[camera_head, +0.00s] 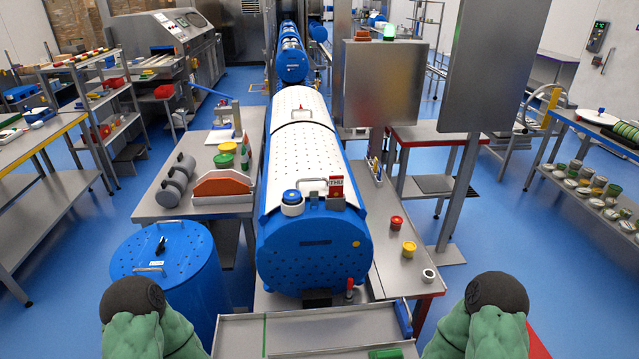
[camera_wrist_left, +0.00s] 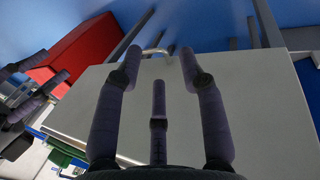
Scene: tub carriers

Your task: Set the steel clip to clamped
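I cannot single out the steel clip with certainty. A bent steel wire loop (camera_head: 312,186) stands on top of the front end of the long blue-and-white drum (camera_head: 312,250), beside a red tag. In the left wrist view, a thin bent steel bar (camera_wrist_left: 155,51) shows at the far edge of a grey panel (camera_wrist_left: 250,110). My left gripper (camera_wrist_left: 163,62) has its fingers spread and empty over this panel. Dark fingers at the left edge of that view look like my right gripper (camera_wrist_left: 38,100); their opening is unclear. The head view shows neither gripper.
A blue barrel (camera_head: 180,280) with a black object on its lid stands at left front. Red and yellow jars (camera_head: 409,249) sit on the bench right of the drum. A grey tray (camera_head: 340,325) lies at the front. A red box (camera_wrist_left: 80,50) shows in the wrist view.

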